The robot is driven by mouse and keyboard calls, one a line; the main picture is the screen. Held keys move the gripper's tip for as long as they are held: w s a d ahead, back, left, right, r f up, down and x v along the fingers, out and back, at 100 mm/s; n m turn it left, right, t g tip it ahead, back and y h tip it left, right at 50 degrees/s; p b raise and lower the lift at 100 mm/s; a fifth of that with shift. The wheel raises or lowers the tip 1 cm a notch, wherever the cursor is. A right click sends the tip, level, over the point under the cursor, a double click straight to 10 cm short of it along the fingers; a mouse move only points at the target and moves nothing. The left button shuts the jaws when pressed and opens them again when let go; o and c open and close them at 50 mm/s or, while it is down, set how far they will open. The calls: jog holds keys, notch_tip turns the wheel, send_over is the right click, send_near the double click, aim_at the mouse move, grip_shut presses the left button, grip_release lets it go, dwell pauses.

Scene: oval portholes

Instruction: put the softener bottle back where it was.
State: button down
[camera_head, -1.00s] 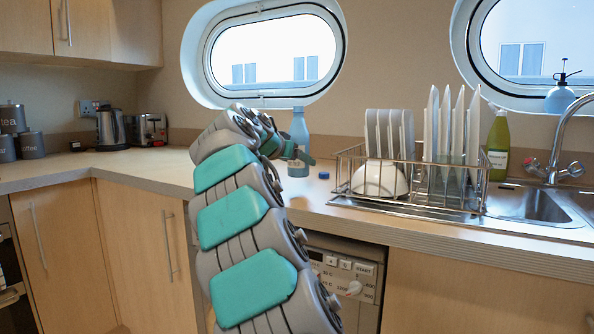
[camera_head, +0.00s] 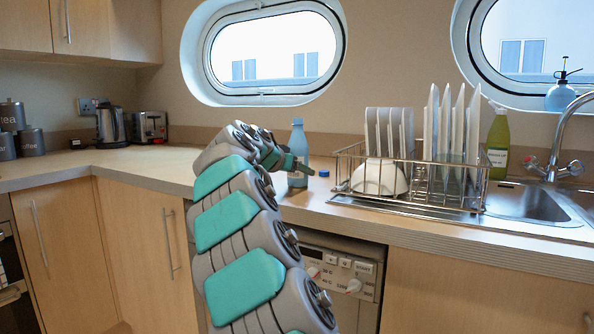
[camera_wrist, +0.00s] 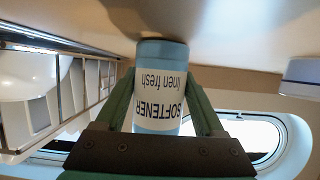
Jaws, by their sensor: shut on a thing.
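The softener bottle (camera_head: 298,146) is pale blue with a white label and stands upright over the counter, left of the dish rack. My gripper (camera_head: 289,165) is shut on it, partly hidden behind my arm. In the wrist view, which is upside down, the bottle (camera_wrist: 161,60) sits between the two green fingers of my gripper (camera_wrist: 160,92), its label reading "SOFTENER linen fresh". Its base is at or very close to the counter top (camera_wrist: 225,30); I cannot tell if it touches.
The wire dish rack (camera_head: 410,190) with plates and a bowl stands further right, before the sink (camera_head: 525,203). A green bottle (camera_head: 497,145) is behind it. The counter (camera_head: 150,170) to the left is clear.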

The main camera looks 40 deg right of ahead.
dwell(0.3)
grip_release()
jog(key=shift+a+r, duration=0.15)
jog(key=b+v, duration=0.1)
jog(key=v, duration=1)
jog(key=shift+s+a, duration=0.15)
jog(key=shift+a, duration=0.2)
